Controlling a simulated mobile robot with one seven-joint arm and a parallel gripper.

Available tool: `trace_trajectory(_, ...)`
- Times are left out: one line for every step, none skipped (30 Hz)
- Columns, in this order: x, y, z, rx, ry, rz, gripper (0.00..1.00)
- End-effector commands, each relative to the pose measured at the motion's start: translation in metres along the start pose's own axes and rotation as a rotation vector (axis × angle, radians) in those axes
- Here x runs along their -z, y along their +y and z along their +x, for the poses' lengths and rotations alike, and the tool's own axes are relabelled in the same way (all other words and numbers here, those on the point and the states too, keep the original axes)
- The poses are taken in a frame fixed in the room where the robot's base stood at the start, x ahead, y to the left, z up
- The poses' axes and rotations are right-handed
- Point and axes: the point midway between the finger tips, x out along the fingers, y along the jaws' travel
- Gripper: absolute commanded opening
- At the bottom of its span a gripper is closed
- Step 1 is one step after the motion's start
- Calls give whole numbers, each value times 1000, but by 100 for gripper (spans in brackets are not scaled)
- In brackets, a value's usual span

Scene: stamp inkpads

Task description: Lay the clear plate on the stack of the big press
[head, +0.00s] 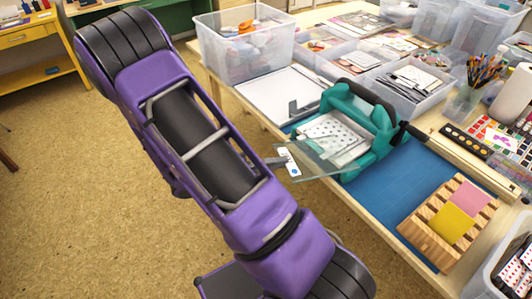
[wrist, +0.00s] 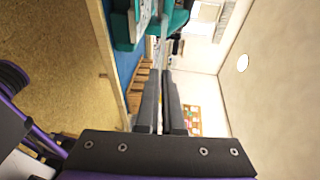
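The clear plate (head: 318,163) is a thin see-through sheet, held out flat beside and partly in front of the big press in the head view. My gripper (head: 287,162) is shut on its left edge, at a small white label with a blue mark. In the wrist view my gripper's (wrist: 164,76) two dark fingers are close together, and the plate (wrist: 164,40) is seen nearly edge-on beyond them. The big press (head: 384,118) is teal with a dark roller and handle. Its stack (head: 335,130) carries a white patterned sheet. The plate overlaps the stack's near part in view; the height gap cannot be told.
A blue mat (head: 395,190) lies under the press. A wooden rack (head: 432,240) with pink and yellow pads stands at the right front. Clear bins (head: 245,50) and a white board (head: 280,92) lie behind. The floor (head: 60,190) at left is open.

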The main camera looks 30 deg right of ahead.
Motion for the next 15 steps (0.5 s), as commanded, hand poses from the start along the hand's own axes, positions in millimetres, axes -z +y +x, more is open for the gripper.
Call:
trace_trajectory(-9, -2, -4, 35, -78, -9, 0)
trace_trajectory(-14, -4, -5, 53, -117, -12, 0)
trace_trajectory(-21, -7, -8, 72, -162, -12, 0)
trace_trajectory(-25, -8, -10, 85, -189, -13, 0)
trace_trajectory(-28, -10, -11, 95, -213, -14, 0)
trace_trajectory(-32, -11, -13, 105, -237, -14, 0)
trace_trajectory(-34, -12, -14, 111, -250, -13, 0)
trace_trajectory(-36, -12, -15, 115, -260, -13, 0)
trace_trajectory(-37, -13, -16, 118, -268, -12, 0)
trace_trajectory(-37, -13, -16, 119, -270, -12, 0)
trace_trajectory(-38, -13, -16, 119, -272, -12, 0)
trace_trajectory(-38, -13, -16, 119, -272, -11, 0)
trace_trajectory(-38, -13, -16, 119, -271, -11, 0)
trace_trajectory(-38, -13, -16, 119, -271, -11, 0)
trace_trajectory(-38, -13, -16, 118, -270, -11, 0)
